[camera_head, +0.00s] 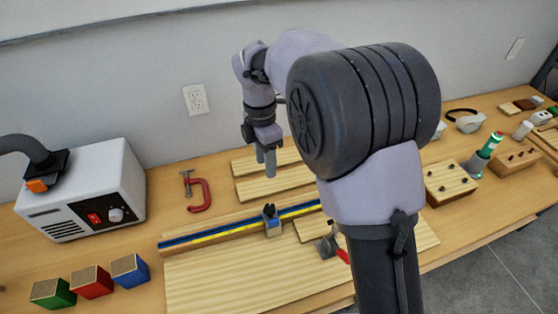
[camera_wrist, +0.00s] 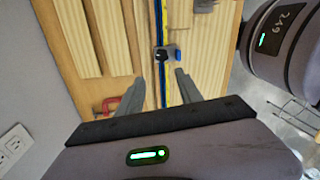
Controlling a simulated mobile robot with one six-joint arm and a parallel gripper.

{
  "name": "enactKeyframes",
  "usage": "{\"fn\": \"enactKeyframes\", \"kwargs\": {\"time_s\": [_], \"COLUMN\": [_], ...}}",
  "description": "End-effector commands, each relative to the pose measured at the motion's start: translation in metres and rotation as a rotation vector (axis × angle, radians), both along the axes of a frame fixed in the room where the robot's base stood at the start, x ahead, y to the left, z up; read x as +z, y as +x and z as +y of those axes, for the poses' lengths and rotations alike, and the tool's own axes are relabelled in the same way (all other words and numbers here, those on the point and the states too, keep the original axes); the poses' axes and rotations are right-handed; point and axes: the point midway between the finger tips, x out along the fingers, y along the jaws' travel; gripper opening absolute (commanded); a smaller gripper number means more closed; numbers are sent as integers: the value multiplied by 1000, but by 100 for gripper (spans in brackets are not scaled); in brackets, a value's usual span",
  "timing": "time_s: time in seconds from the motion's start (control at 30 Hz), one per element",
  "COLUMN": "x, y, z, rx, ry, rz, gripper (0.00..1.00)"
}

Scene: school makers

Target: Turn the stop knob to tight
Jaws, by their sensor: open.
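The stop block (camera_head: 273,226) sits across the blue and yellow strip of the wooden fence, with the dark stop knob (camera_head: 269,211) on top of it. In the wrist view the stop block (camera_wrist: 173,53) and dark knob (camera_wrist: 162,55) lie beyond my fingertips, roughly between their lines. My gripper (camera_head: 265,172) points down, above and behind the stop in the head view, with nothing between its fingers. In the wrist view my gripper (camera_wrist: 158,90) has its two fingers spread apart. I cannot tell from these frames how tight the knob is.
A red clamp (camera_head: 197,193) lies left of the fence, with a white machine (camera_head: 85,195) beyond it. Coloured blocks (camera_head: 91,281) stand at the front left. Boards (camera_head: 270,180) lie behind the fence. A red-handled tool (camera_head: 331,247) lies right of the stop.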

Motion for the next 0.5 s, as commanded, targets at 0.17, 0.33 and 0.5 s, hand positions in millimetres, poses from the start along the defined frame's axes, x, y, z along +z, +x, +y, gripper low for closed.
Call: {"fn": "enactKeyframes", "kwargs": {"time_s": [0.17, 0.33, 0.5], "x": [-43, -97, -143], "y": [-3, -7, -10], "z": [-1, -3, -4], "rx": [8, 6, 5], "ry": [-2, -1, 0], "rz": [5, 4, 3], "gripper": [42, 42, 42]}}
